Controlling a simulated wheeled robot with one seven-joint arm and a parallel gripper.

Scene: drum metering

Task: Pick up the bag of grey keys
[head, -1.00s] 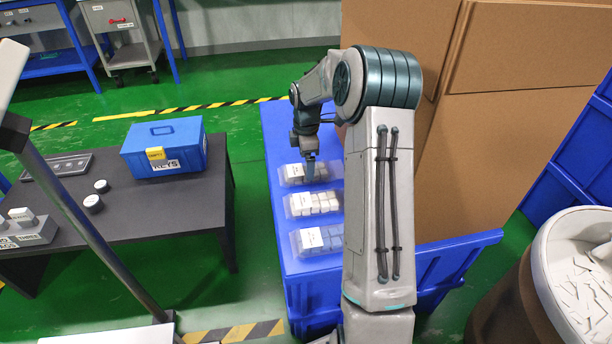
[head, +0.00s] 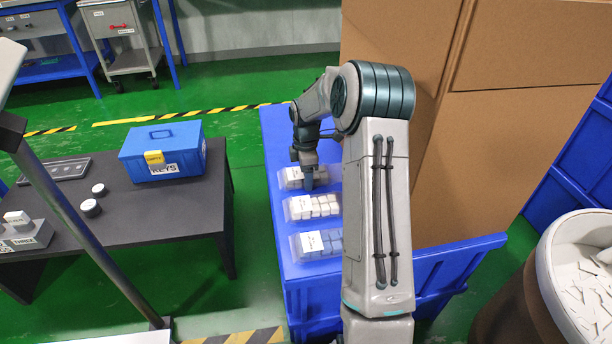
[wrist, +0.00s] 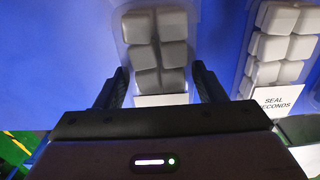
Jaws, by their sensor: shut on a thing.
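The bag of grey keys (head: 291,176) is a clear pack with a white label, the farthest in a row of bags on the blue surface. In the wrist view its grey keys (wrist: 157,50) lie between the two dark fingers. My gripper (head: 308,184) is down at this bag in the head view and is shut on it, with one finger on each side in the wrist view (wrist: 160,82). The bag looks to be resting on or very near the blue surface; a gap under it cannot be made out. Its label is partly hidden by my gripper.
A bag of white keys (head: 312,207) lies just nearer, its label reading "SEAL SECONDS" in the wrist view. Tall cardboard (head: 520,130) stands right of my arm. A dark table (head: 150,215) with a blue box (head: 163,150) stands left.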

